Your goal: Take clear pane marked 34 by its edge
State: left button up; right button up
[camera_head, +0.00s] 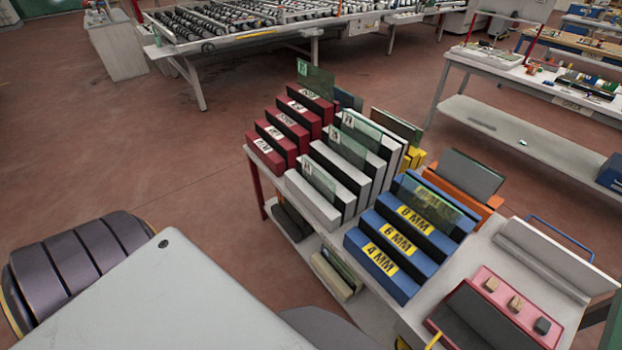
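Several glass panes stand on edge in slotted racks on a work cart. A greenish pane (318,78) rises from the back of the red rack (266,156). Clear-looking panes stand in the white rack (312,203), one at its front (319,179) and one farther back (369,131). Another clear pane (436,206) leans across the blue rack (381,267). Small marks on some panes are too small to read, so I cannot tell which is marked 34. Neither of my grippers is in view.
A dark grey pane (471,174) stands in an orange rack at the right. A pink tray (511,304) with small blocks lies at the cart's near right. A roller table (250,35) and a workbench (535,85) stand behind. The floor left of the cart is clear.

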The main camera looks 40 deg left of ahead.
aim_at(321, 184)
jog(key=u, duration=1.1)
